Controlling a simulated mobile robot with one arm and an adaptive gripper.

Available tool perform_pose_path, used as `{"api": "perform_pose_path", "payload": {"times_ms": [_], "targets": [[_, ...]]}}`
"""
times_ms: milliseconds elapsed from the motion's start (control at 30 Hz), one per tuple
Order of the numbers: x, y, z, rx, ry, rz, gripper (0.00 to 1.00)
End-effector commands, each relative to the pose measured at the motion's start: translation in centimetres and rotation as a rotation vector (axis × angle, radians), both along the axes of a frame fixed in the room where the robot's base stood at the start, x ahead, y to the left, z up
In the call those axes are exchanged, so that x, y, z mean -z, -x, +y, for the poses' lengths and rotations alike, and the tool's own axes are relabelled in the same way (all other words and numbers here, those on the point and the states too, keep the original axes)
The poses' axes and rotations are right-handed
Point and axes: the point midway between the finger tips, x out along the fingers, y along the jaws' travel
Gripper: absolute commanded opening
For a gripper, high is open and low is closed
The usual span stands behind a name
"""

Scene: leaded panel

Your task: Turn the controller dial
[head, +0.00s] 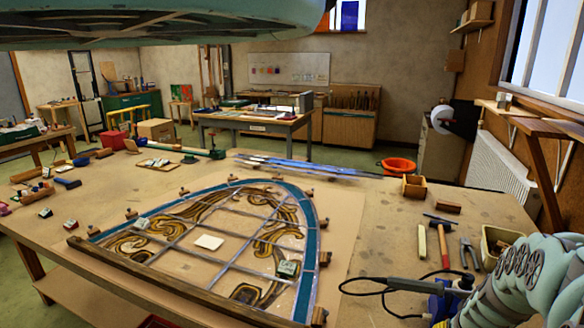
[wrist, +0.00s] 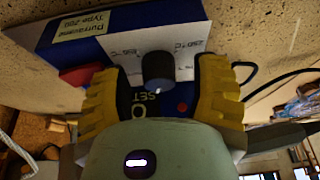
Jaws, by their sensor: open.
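In the wrist view the controller is a blue box (wrist: 58,36) with a yellow-green label and a white printed face. A dark round dial (wrist: 158,70) stands out from that face. My gripper (wrist: 158,66) is open, with one yellow finger on each side of the dial. Gaps show between the dial and both fingers, so neither visibly touches it. The letters "SET" and a red spot show beside the dial, partly hidden by my gripper. In the head view a blue part of the controller (head: 440,306) shows at the lower right, mostly hidden by my arm.
A soldering iron (head: 408,285) with a black cable lies beside the controller. A red-handled hammer (head: 443,245), pliers (head: 469,253) and a bin (head: 497,240) are behind it. The leaded panel (head: 316,232) fills the table's middle.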

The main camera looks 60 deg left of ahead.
Motion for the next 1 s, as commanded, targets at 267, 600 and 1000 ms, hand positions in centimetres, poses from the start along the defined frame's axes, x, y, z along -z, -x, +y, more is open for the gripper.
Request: {"api": "perform_pose_path", "payload": {"times_ms": [267, 600, 1000], "targets": [[-0.17, -0.12, -0.11, -0.154, -0.002, -0.002, 0.61], [0.16, -0.21, -0.11, -0.394, -0.001, -0.005, 0.61], [-0.44, -0.12, -0.14, -0.703, -0.001, -0.003, 0.61]]}}
